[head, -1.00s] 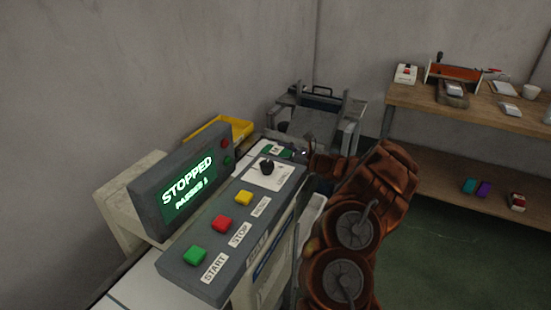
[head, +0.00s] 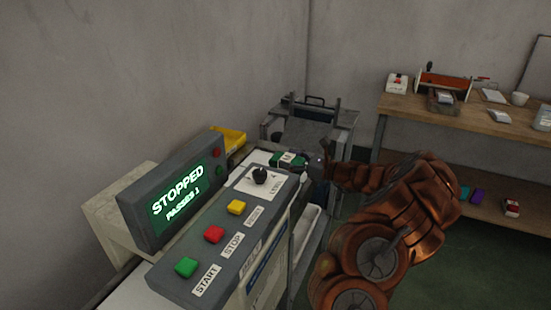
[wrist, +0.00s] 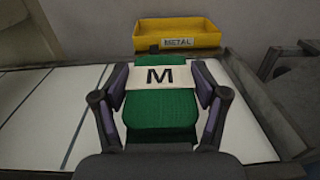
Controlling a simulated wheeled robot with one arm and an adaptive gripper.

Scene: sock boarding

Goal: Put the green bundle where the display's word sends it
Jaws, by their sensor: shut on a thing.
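The green bundle (wrist: 160,108) has a white band marked "M" and sits between the fingers of my gripper (wrist: 162,100) in the wrist view. The fingers are shut on its two sides. The bundle also shows in the head view (head: 288,160), just beyond the control panel, with my gripper (head: 312,163) at its right. The display (head: 178,196) reads "STOPPED" and "PASSES 1" in glowing letters. A yellow bin (wrist: 177,35) labelled "METAL" stands beyond the bundle in the wrist view. I cannot tell whether the bundle touches the white surface below it.
The control panel (head: 225,240) carries green, red and yellow buttons and a black knob (head: 260,176). A grey machine frame (head: 310,128) stands behind. A wooden bench (head: 450,118) with several items is at the right. The white surface (wrist: 50,115) is bare at the left of the wrist view.

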